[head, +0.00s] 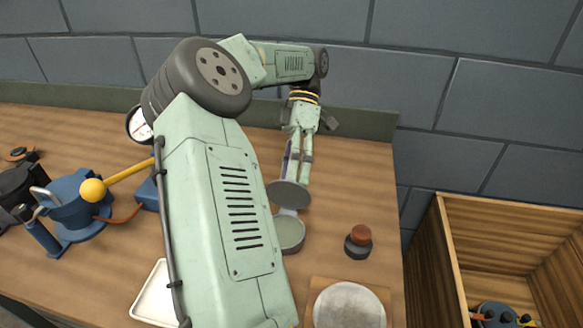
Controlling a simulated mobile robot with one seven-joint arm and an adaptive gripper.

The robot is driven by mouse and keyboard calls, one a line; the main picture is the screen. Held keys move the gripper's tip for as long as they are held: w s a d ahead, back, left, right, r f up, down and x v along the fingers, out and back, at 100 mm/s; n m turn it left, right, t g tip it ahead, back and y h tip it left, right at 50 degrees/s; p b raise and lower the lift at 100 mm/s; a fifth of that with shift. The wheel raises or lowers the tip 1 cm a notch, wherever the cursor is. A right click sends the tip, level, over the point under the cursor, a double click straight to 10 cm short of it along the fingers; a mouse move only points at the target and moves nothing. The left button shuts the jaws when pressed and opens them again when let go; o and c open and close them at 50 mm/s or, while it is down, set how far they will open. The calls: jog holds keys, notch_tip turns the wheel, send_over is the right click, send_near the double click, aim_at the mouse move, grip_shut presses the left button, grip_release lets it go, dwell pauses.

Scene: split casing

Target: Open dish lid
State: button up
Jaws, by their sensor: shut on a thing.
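The dish (291,238) is a round grey-green container on the wooden bench, partly hidden behind my arm. Its lid (287,198) is a round grey disc, apart from the dish's rim on the far side and tilted up. A paler piece shows between lid and dish. My gripper (297,181) reaches down from the far side, its two fingers close together and shut at the lid's far edge. The exact contact is small and hard to see. A purple strip shows beside the left finger.
A dark knob with a red-brown top (359,241) stands right of the dish. A round grey plate (348,308) lies in front. A blue device with a yellow-ended lever (78,205) and a white tray (152,296) are left. A wooden crate (451,262) stands right, beyond the bench edge.

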jog(key=shift+w+d+f, duration=0.15)
jog(key=shift+f, duration=0.15)
dwell(0.4)
